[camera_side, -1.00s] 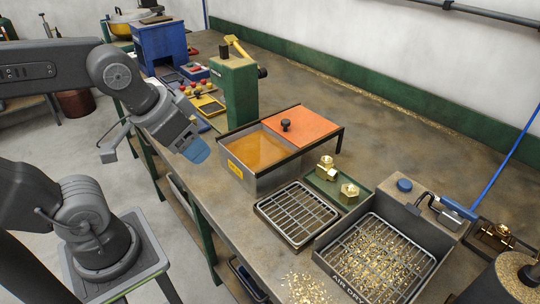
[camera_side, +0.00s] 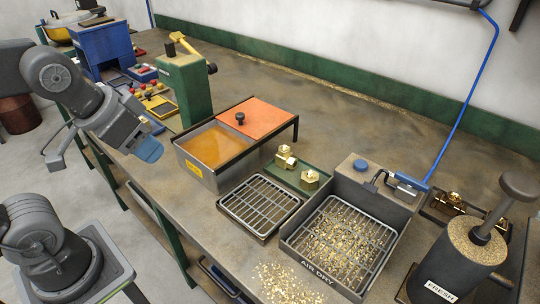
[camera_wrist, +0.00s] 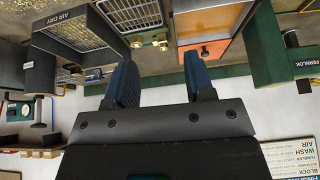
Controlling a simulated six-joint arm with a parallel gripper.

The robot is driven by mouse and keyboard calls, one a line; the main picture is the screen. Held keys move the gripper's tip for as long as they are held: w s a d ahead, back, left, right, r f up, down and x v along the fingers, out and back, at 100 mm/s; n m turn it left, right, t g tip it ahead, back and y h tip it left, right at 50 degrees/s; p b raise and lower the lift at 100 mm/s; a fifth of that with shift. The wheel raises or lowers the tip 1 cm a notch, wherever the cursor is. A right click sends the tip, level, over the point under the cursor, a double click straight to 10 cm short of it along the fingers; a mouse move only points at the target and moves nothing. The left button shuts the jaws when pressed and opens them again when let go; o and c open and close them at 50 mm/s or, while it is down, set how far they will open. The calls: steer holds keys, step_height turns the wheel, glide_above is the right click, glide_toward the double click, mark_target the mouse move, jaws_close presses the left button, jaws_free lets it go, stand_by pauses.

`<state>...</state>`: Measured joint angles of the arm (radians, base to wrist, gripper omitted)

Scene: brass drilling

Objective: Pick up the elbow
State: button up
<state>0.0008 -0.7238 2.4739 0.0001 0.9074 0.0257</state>
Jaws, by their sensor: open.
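Two brass fittings sit on a small green tray (camera_side: 318,192) on the bench. The rear one, with a body and a side branch, looks like the elbow (camera_side: 285,158). The front one is a hex-shaped brass fitting (camera_side: 310,181). In the wrist view, two small brass pieces (camera_wrist: 163,45) show beyond the fingers; I cannot tell which is the elbow. My gripper (camera_side: 148,150), with blue fingers, is left of the tank, above the bench's front edge and well away from the tray. In the wrist view my gripper (camera_wrist: 161,78) is open and empty.
A tank of amber liquid (camera_side: 214,145) with an orange lid (camera_side: 255,115) stands between my gripper and the tray. An empty wire rack (camera_side: 260,204) and an air-dry bin (camera_side: 345,240) with brass chips are nearby. A green drill stand (camera_side: 185,92) rises behind my gripper.

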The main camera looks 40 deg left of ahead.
steer(key=w+r+m+g, duration=0.2)
steer(key=w+r+m, duration=0.25)
steer(key=w, duration=0.55)
steer(key=m+g, duration=0.4)
steer(key=m, duration=0.8)
glide_above(286, 149)
step_height(286, 149, down, 13)
steer(key=shift+m, duration=0.25)
step_height(286, 149, down, 8)
steer(key=shift+f, duration=3.1)
steer(key=shift+c, duration=0.3)
steer(key=c, duration=0.7)
steer(key=shift+r, duration=0.1)
jaws_close()
